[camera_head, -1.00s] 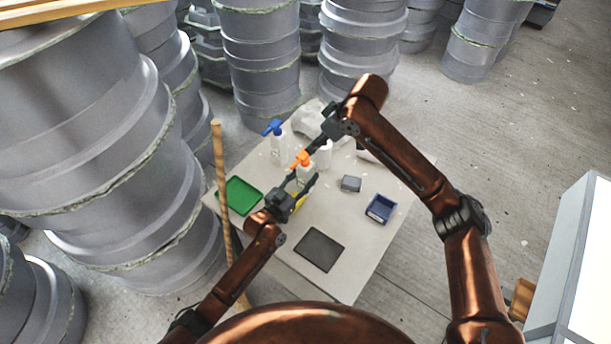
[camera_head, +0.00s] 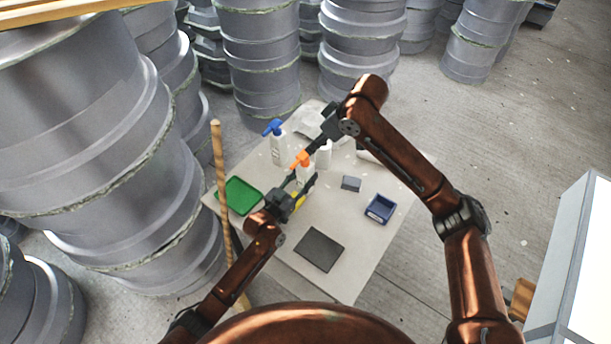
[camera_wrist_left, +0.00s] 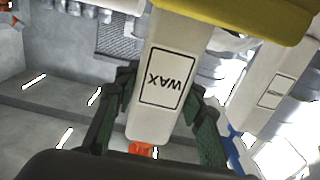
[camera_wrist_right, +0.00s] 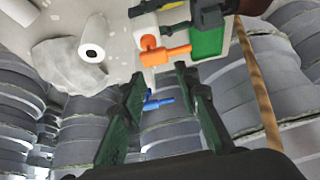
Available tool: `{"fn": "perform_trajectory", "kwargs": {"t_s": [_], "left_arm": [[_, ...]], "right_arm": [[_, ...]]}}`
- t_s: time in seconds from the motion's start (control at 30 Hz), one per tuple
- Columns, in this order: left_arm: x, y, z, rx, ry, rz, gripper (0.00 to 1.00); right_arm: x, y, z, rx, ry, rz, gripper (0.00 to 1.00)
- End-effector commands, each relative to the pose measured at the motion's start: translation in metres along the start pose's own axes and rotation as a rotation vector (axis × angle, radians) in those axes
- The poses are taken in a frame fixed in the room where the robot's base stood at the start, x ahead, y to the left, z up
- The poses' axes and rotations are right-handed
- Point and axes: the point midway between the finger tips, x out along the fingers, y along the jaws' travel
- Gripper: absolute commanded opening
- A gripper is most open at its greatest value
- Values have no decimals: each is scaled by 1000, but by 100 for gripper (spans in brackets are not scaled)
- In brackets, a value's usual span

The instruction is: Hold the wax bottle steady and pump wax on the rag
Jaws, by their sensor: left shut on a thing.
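The white wax bottle (camera_wrist_left: 168,85), labelled WAX, stands on the table with an orange pump head (camera_head: 301,159). My left gripper (camera_head: 303,183) is shut around the bottle body, one finger on each side in the left wrist view. My right gripper (camera_wrist_right: 162,80) is open and empty. The orange pump head (camera_wrist_right: 165,50) lies just past its fingertips in the right wrist view; I cannot tell whether they touch. A crumpled white cloth (camera_wrist_right: 65,65) lies at the table's back. A yellow thing (camera_wrist_left: 240,14), perhaps a folded rag, is at the bottle's base.
A second white bottle with a blue pump (camera_head: 273,127) stands behind left. A white roll (camera_wrist_right: 92,50), green tray (camera_head: 240,193), grey block (camera_head: 351,183), blue bin (camera_head: 380,208) and dark mat (camera_head: 319,249) are on the table. A wooden pole (camera_head: 221,190) rises at the left edge.

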Motion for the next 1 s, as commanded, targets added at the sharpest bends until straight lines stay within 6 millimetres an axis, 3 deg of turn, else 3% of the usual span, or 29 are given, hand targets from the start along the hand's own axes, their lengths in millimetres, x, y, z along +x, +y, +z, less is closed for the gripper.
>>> {"fn": "perform_trajectory", "kwargs": {"t_s": [0.33,0.43,0.77,1.0], "left_arm": [[0,0,0,0,-1,0,7],[0,0,0,0,-1,0,7],[0,0,0,0,-1,0,7],[0,0,0,0,-1,0,7]], "right_arm": [[0,0,0,0,0,0,29],[0,0,-2,-1,-2,-1,23],[12,13,-42,-4,-80,-3,0],[17,19,-51,0,-101,-1,0]]}}
